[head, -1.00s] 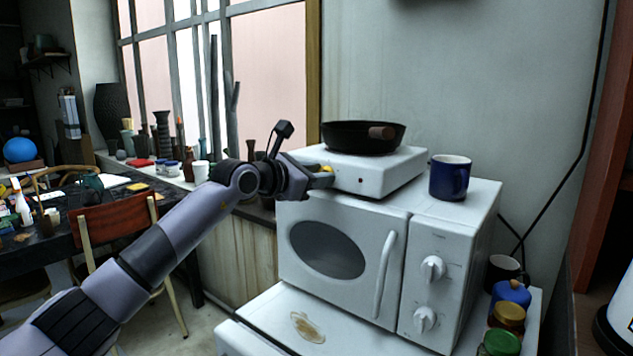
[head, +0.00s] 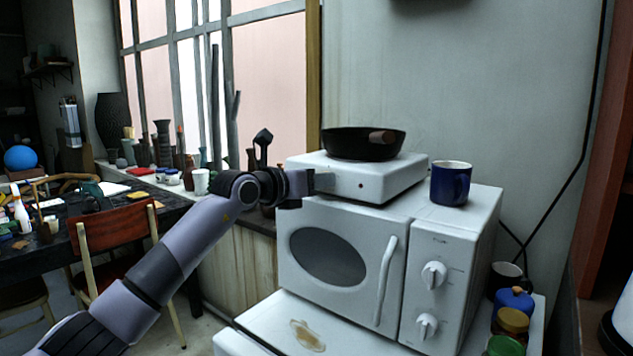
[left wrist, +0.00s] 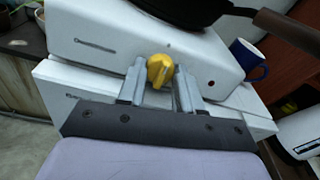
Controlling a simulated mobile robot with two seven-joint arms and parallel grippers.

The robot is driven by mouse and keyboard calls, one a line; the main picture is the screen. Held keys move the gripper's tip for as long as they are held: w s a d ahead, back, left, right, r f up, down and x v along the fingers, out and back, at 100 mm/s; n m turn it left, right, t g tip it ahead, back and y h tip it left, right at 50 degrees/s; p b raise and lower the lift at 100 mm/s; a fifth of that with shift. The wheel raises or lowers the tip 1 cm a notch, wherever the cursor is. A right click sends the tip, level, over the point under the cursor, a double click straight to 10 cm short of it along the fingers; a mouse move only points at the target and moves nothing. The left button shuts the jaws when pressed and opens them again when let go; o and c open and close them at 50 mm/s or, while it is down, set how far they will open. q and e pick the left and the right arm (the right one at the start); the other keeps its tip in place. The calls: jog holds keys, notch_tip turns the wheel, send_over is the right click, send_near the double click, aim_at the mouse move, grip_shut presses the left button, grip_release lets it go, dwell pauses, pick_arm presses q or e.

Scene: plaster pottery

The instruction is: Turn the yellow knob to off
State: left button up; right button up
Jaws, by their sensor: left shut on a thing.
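The yellow knob (left wrist: 160,70) is on the front of the white hot plate (head: 395,183), which stands on top of the microwave (head: 292,247). In the left wrist view the knob sits between the two fingers of my left gripper (left wrist: 160,88), which is shut on it. In the head view the left gripper (head: 322,182) reaches the hot plate's front from the left and hides the knob. The hot plate also shows in the left wrist view (left wrist: 110,32). My right gripper is in neither view.
A black pan (head: 350,145) rests on the hot plate, its brown handle toward the front. A blue mug (head: 450,184) stands right of it on the microwave. Jars (head: 512,320) stand at lower right. The window sill (head: 235,205) with pottery lies behind my left arm.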

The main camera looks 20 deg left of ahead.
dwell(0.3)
pick_arm(q)
jog(key=o, duration=1)
jog(key=shift+o, duration=0.2)
jog(key=b+v, duration=0.1)
jog(key=v, duration=0.6)
jog(key=shift+b, duration=0.4)
jog(key=shift+s, duration=0.1)
